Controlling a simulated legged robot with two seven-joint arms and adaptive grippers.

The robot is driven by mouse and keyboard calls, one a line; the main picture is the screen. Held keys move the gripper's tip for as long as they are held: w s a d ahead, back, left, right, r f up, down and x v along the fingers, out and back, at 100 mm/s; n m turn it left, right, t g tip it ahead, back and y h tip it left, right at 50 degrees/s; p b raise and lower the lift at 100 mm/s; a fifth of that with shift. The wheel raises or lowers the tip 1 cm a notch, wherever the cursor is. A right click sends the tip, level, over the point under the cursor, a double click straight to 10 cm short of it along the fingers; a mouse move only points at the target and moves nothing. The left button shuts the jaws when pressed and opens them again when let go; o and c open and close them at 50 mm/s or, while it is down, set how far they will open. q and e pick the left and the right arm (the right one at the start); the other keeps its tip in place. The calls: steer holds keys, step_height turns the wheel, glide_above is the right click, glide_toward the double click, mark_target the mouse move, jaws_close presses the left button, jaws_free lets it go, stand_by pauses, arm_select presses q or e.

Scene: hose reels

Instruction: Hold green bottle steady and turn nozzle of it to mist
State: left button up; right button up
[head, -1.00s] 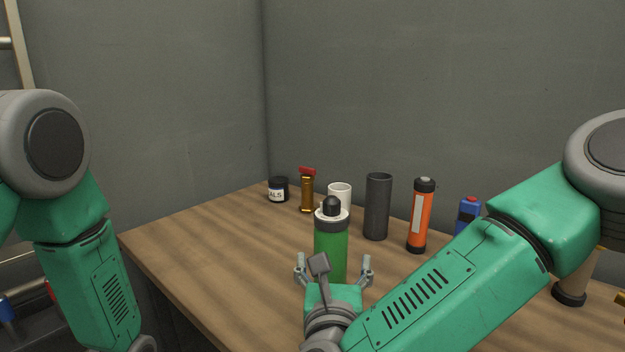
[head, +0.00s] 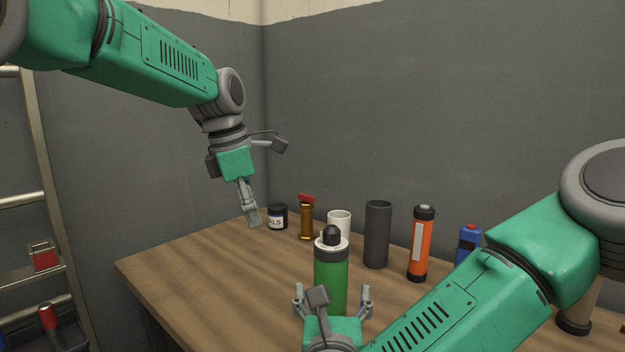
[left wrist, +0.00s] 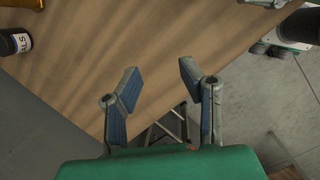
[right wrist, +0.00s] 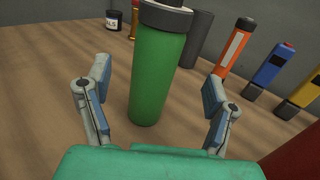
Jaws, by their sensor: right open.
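The green bottle (head: 331,278) stands upright on the table, with a grey and white collar and a black nozzle (head: 331,234) on top. My right gripper (head: 332,294) is open low at the bottle's near side. In the right wrist view the bottle (right wrist: 160,75) stands between and just beyond the spread fingers, apparently untouched; its nozzle is cut off by the top edge. My left gripper (head: 252,218) points down, up and left of the bottle, near the table's back left. In the left wrist view its fingers (left wrist: 159,78) are apart with nothing between them.
Behind the bottle stand a black jar (head: 277,217), a brass piece with red top (head: 306,218), a white cup (head: 340,220), a dark tube (head: 376,235), an orange cylinder (head: 420,245) and a blue item (head: 467,242). The table's left part (head: 200,270) is clear.

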mark_target(330, 306)
steer(key=shift+a+f, duration=0.1)
steer(key=shift+a, duration=0.1)
steer(key=shift+f, duration=0.25)
step_height(330, 306, down, 7)
steer(key=shift+f, duration=0.15)
arm_select(q)
steer(key=s+d+r+h, duration=0.1)
steer(key=s+d+r, duration=0.2)
steer(key=d+r, duration=0.4)
steer(key=d, duration=0.3)
steer(key=shift+s+d+h, duration=0.2)
steer(key=shift+d+h, duration=0.1)
steer(key=shift+d, duration=0.05)
arm_select(e)
steer(key=w, duration=0.7)
steer(key=shift+w, duration=0.25)
